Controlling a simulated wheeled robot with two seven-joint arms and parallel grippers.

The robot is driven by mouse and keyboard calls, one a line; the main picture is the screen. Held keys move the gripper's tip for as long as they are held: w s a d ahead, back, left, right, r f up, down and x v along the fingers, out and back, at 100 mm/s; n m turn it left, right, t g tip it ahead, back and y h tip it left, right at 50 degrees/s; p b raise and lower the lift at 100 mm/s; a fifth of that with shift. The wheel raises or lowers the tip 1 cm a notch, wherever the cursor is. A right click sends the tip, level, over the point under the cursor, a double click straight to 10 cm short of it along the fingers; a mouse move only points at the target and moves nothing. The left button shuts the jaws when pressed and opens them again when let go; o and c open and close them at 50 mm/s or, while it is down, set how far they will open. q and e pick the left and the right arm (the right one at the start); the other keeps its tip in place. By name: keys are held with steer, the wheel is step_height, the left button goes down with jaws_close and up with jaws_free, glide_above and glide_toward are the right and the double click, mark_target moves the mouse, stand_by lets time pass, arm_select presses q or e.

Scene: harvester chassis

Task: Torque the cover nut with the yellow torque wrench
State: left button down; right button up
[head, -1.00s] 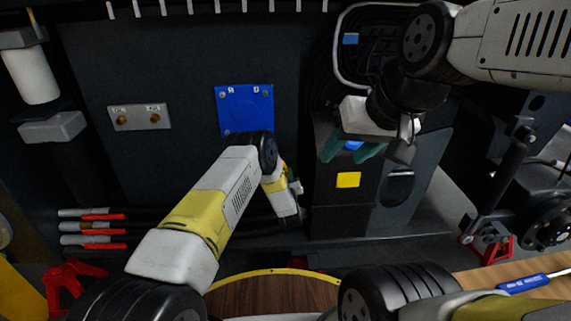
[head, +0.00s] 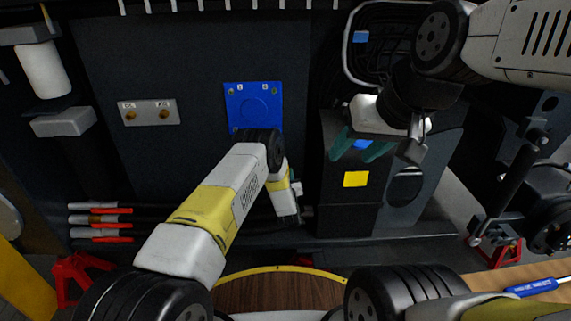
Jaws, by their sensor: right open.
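A blue cover plate (head: 252,105) with small fasteners near its corners is fixed on the dark chassis wall, at centre left of the head view. Which fastener is the cover nut I cannot tell. My left arm reaches up in front of the plate's lower edge, and its gripper end (head: 288,212) points down below the plate; its fingers are hidden. My right gripper (head: 356,154) has teal fingers spread apart and empty, in front of a dark box to the right of the plate. I cannot make out a yellow torque wrench.
A yellow label (head: 355,179) is on the dark box. A blue-handled tool (head: 532,287) lies on the wooden surface at lower right. Red-and-white tube ends (head: 100,221), a red stand (head: 72,277) and a two-knob plate (head: 148,112) are at left.

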arm_select(q)
steer(key=shift+a, duration=0.1)
steer(key=shift+a+f+m, duration=0.15)
steer(key=shift+a+m, duration=0.65)
steer(key=shift+a, duration=0.5)
steer(key=shift+a+m, duration=0.8)
steer(key=shift+a, duration=0.6)
steer(key=shift+a, duration=0.15)
steer(key=shift+a+r+m+y, duration=0.2)
steer(key=shift+a+m, duration=0.25)
steer(key=shift+a, duration=0.2)
steer(key=shift+a+r+m+y, duration=0.1)
steer(key=shift+a+m+y, duration=0.1)
steer(key=shift+a+m, duration=0.35)
